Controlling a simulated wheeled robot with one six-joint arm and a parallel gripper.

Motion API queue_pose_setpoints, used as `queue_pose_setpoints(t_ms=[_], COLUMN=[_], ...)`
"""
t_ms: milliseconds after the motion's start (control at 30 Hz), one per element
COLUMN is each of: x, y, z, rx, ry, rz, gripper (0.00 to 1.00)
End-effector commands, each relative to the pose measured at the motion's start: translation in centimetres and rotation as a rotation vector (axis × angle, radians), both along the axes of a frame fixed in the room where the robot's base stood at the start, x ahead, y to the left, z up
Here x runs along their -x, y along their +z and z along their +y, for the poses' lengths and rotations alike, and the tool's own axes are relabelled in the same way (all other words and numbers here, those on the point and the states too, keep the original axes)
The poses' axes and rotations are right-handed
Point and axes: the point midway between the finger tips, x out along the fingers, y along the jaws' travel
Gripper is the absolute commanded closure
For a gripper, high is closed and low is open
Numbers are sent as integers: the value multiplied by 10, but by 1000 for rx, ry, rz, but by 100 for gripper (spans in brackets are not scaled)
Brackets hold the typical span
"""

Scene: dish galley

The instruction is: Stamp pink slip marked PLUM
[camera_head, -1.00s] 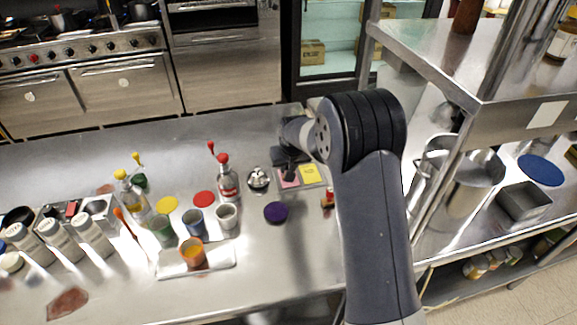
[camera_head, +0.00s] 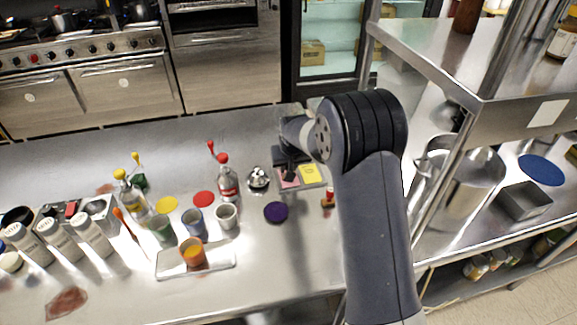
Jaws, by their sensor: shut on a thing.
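The pink slip (camera_head: 289,183) lies on a grey tray, beside a yellow slip (camera_head: 311,174) on its right. Any writing on the slips is too small to read. My gripper (camera_head: 289,166) points down over the pink slip's upper part and hides some of it. It is shut on a small dark thing (camera_head: 289,173), mostly hidden by the gripper, so I cannot tell for sure that it is a stamp or whether it touches the slip. A small red-topped object (camera_head: 328,197) stands right of the tray, near my arm.
A purple disc (camera_head: 276,212) and a silver bell (camera_head: 258,178) are close by on the left. Bottles, cups and a tray holding an orange cup (camera_head: 193,252) stand further left. A steel shelf unit (camera_head: 480,125) rises on the right. The counter's front middle is clear.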

Motion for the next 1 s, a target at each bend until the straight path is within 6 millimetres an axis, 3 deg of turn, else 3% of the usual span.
queue_pose_setpoints(t_ms=[233, 1000], x=[2, 0], y=[3, 67], z=[0, 0], rx=[1, 0], ry=[0, 0], rz=[7, 1], gripper=[93, 93])
